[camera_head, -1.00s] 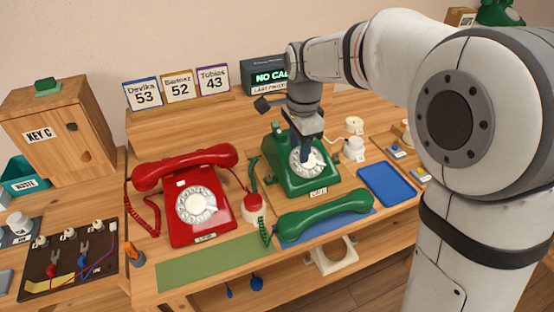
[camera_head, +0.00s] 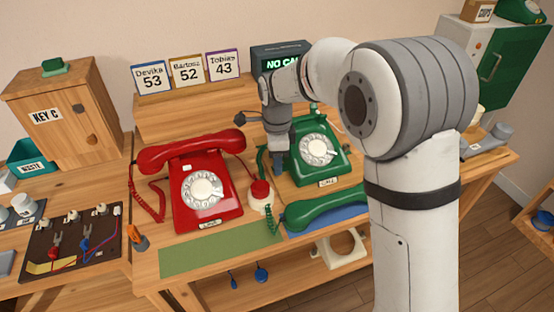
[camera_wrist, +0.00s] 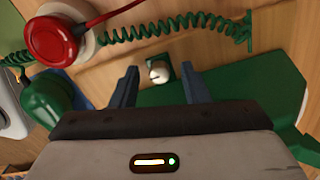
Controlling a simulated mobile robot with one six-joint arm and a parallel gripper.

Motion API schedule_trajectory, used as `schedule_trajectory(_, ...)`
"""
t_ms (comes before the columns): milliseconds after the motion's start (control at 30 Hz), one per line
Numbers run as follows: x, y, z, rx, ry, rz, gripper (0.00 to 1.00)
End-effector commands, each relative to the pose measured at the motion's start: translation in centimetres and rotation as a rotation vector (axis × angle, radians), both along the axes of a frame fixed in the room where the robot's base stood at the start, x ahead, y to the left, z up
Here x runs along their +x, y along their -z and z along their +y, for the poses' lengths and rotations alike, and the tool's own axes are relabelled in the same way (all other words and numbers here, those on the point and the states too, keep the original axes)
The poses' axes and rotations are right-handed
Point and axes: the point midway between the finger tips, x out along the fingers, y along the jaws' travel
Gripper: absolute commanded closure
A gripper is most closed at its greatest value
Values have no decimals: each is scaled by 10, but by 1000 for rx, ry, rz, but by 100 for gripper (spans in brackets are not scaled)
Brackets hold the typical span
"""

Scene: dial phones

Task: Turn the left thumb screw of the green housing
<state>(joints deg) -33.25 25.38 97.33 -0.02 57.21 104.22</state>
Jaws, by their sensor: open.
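The green housing (camera_head: 301,171) is the body of the green dial phone on the bench, right of the red phone. In the wrist view its green side (camera_wrist: 240,88) fills the right. The left thumb screw (camera_wrist: 159,71), a small pale knob on a dark green tab, stands out from that side. My gripper (camera_head: 277,168) points down at the left side of the green phone. In the wrist view its two fingers (camera_wrist: 160,69) are open, one on each side of the screw, with gaps showing. I cannot tell how far above the screw the tips are.
The red phone (camera_head: 203,188) stands close on the left. A red knob on a white base (camera_head: 260,192) and a coiled green cord (camera_wrist: 160,28) lie near my gripper. The green handset (camera_head: 325,208) lies in front on a blue mat. The olive mat (camera_head: 220,250) is bare.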

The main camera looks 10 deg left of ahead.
Motion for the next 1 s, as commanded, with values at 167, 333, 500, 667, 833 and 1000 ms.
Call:
schedule_trajectory(167,0,1,0,0,0,0,59)
schedule_trajectory(333,0,1,0,0,0,0,68)
schedule_trajectory(500,0,0,0,0,0,0,81)
schedule_trajectory(667,0,0,0,0,0,0,95)
schedule_trajectory(833,0,0,0,0,-1,0,100)
schedule_trajectory(1000,0,0,0,0,-19,0,100)
